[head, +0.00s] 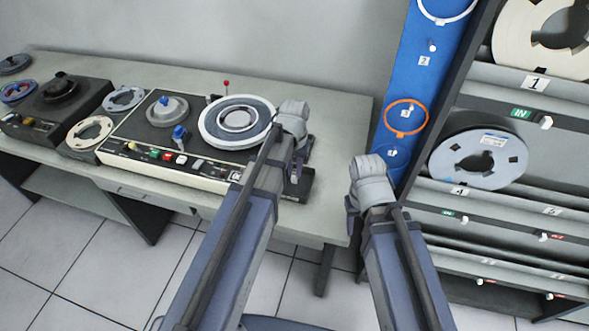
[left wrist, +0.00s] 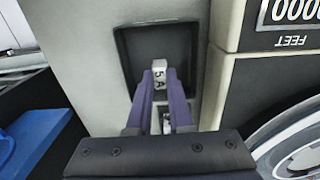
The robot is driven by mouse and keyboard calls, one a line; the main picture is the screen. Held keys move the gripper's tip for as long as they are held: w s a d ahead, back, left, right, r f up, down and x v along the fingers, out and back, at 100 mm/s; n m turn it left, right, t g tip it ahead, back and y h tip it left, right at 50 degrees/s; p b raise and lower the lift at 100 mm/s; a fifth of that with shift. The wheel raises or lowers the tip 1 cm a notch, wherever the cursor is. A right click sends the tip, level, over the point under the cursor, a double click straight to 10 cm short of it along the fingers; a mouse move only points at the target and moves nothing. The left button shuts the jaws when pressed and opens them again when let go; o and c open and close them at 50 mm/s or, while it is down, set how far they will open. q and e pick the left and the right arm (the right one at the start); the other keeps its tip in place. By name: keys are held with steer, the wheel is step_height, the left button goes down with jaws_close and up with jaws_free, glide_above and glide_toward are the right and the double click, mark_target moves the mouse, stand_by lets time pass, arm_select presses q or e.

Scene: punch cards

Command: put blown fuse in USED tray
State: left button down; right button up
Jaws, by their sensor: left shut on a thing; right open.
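A small pale fuse marked "5 A" (left wrist: 158,73) shows upright between my fingertips in the left wrist view, at a dark square recess (left wrist: 133,48) in a light panel. My left gripper (left wrist: 159,88) is shut on the fuse; I cannot tell whether the fuse is seated in the recess or just in front of it. In the head view my left gripper (head: 294,176) is at the right end of the tape machine (head: 220,172), and the fuse is hidden there. My right gripper (head: 350,218) is open and appears empty, right of the table. I cannot make out a USED tray.
The grey table (head: 345,130) carries the tape machine, several reels and a dark device (head: 55,105) at left. A blue panel with numbered hooks (head: 415,75) and a reel rack (head: 520,160) stand at right. A counter marked FEET (left wrist: 290,28) is near the recess.

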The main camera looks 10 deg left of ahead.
mark_target(294, 172)
arm_select(q)
steer(key=shift+f+b, duration=1.15)
steer(key=shift+f, duration=0.05)
stand_by(0.3)
steer(key=c, duration=0.7)
jaws_free()
steer(key=shift+c, duration=0.2)
steer(key=shift+c, duration=0.3)
steer(key=shift+c, duration=0.6)
steer(key=shift+r, duration=0.1)
step_height(294, 172, up, 8)
steer(key=p, duration=0.8)
